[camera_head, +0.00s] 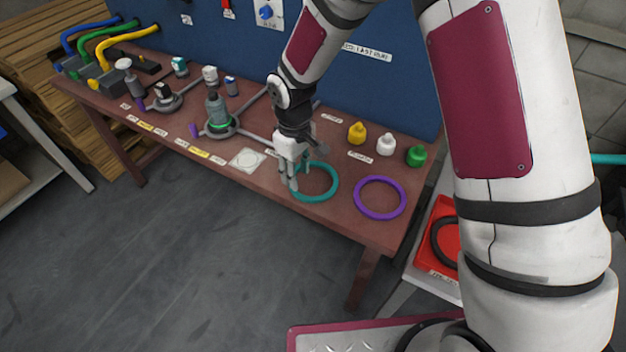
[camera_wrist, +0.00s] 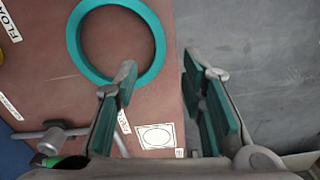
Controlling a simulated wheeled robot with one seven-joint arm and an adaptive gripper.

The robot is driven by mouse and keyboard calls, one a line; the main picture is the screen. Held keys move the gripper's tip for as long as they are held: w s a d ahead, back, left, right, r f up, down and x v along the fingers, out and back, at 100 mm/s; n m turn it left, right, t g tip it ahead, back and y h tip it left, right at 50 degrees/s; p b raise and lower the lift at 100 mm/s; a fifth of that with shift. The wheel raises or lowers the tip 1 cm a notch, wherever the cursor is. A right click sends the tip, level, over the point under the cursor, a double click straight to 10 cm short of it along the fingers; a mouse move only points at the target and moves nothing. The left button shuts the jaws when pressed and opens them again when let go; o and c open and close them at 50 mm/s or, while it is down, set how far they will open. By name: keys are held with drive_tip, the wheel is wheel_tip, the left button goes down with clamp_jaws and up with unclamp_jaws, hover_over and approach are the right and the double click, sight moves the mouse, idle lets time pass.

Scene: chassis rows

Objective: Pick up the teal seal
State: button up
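The teal seal (camera_head: 336,181) is a flat ring lying on the brown table, near its front edge. It also shows in the wrist view (camera_wrist: 73,40) at upper left. My gripper (camera_head: 289,178) is at the ring's left side in the head view, pointing down. In the wrist view my gripper (camera_wrist: 160,68) is open and empty. Its left fingertip overlaps the ring's lower rim, and its right finger appears beyond the table edge, over the floor. Part of the ring is hidden behind the fingers. I cannot tell how high the fingertips are above it.
A purple ring (camera_head: 358,200) lies right of the teal one. A white square marker (camera_head: 248,159) and a fixture with a green ring (camera_head: 221,128) are to the left. A blue panel (camera_head: 385,80) backs the table.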

sight(300, 195)
wheel_tip(300, 195, down, 2)
drive_tip(key=shift+f, duration=0.2)
drive_tip(key=f, duration=0.2)
drive_tip(key=f+p, duration=0.1)
drive_tip(key=f, duration=0.1)
drive_tip(key=shift+s+d, duration=0.2)
drive_tip(key=shift+w+f, duration=0.1)
drive_tip(key=shift+f, duration=0.45)
clamp_jaws()
